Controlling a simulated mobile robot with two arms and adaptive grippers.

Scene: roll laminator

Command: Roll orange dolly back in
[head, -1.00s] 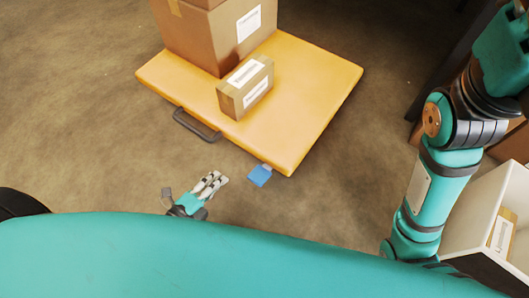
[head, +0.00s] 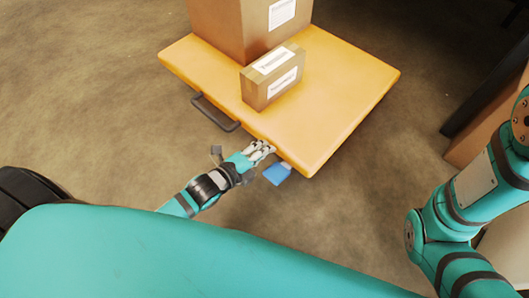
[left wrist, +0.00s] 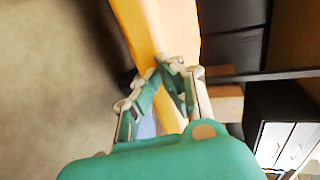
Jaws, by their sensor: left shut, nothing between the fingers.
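The orange dolly (head: 345,95) is a flat platform on the floor ahead of me, with a dark handle (head: 215,112) on its near edge and a blue piece (head: 277,174) sticking out below its near corner. My left gripper (head: 268,150) is shut and empty at the near edge, between the handle and the blue piece. In the left wrist view the fingertips (left wrist: 165,65) are close to the dolly's orange edge (left wrist: 140,30); I cannot tell whether they touch. My right gripper is not in view; only part of my right arm shows.
A large cardboard box (head: 235,30) and a smaller box (head: 272,78) stand on the dolly. Dark furniture and a brown box (head: 490,130) are at the right. The floor (head: 100,110) left of the dolly is clear.

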